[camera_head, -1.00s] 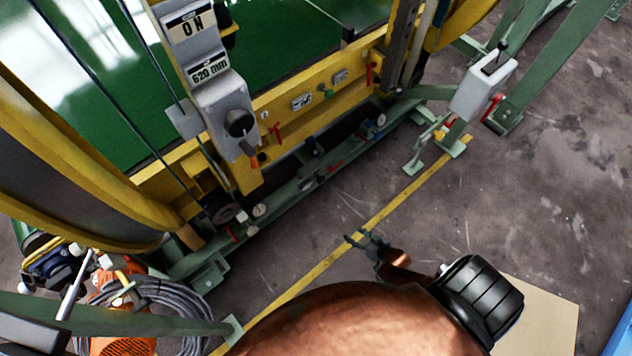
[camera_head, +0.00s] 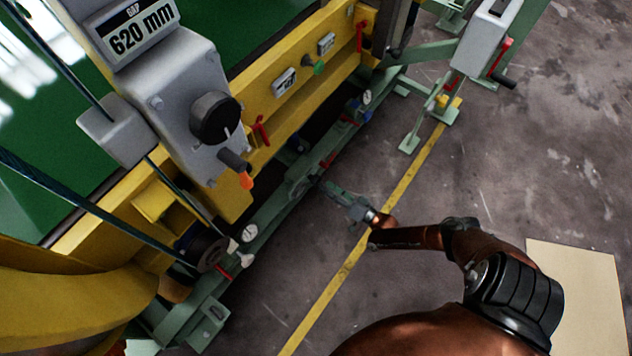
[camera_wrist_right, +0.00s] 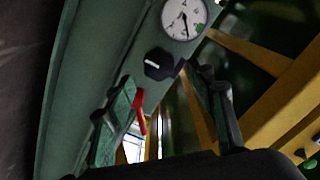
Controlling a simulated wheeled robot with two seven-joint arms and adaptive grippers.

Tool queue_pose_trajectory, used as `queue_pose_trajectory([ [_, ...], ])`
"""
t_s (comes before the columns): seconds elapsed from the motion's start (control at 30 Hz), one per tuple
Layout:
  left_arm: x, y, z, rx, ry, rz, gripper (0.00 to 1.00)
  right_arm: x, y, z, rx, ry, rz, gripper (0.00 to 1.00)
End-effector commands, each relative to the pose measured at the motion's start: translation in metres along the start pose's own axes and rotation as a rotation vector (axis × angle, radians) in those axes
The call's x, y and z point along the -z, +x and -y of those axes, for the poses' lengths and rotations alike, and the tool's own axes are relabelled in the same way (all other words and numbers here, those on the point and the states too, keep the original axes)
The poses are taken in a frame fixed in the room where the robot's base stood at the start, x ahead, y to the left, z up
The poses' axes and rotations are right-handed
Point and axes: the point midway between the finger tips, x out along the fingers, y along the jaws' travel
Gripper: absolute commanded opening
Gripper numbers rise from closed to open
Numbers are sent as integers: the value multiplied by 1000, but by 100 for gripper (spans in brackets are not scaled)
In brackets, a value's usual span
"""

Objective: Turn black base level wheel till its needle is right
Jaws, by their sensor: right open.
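In the right wrist view a black wheel (camera_wrist_right: 158,64) with a white mark sits on the green base beam (camera_wrist_right: 85,75). A round white gauge (camera_wrist_right: 185,18) with a dark needle is just beyond it, and a red lever (camera_wrist_right: 139,110) is nearer. My right gripper (camera_wrist_right: 165,108) is open and empty, its fingers short of the wheel and apart from it. In the head view my right gripper (camera_head: 325,186) is beside the green beam. Two gauges show there, a near one (camera_head: 250,232) and a far one (camera_head: 366,97); I cannot tell which the wrist view shows. My left gripper is out of view.
A grey control box (camera_head: 180,95) with a larger black knob (camera_head: 215,118) overhangs the yellow frame (camera_head: 290,85). A grey box with a red handle (camera_head: 490,35) stands at upper right. The floor right of the yellow line (camera_head: 405,180) is mostly clear.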

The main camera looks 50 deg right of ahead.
Motion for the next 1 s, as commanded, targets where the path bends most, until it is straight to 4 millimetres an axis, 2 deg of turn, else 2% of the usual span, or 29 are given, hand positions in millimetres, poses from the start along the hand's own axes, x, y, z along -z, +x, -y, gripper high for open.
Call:
queue_pose_trajectory([
  [0.1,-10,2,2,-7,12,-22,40,-4,19,-2,-1,1,4,50],
  [0.3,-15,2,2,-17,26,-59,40,-3,40,-2,-2,-1,4,50],
  [0.67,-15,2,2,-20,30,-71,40,-2,44,-1,-2,-1,4,49],
  [1.0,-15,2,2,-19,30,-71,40,-2,44,-1,-2,-1,4,26],
])
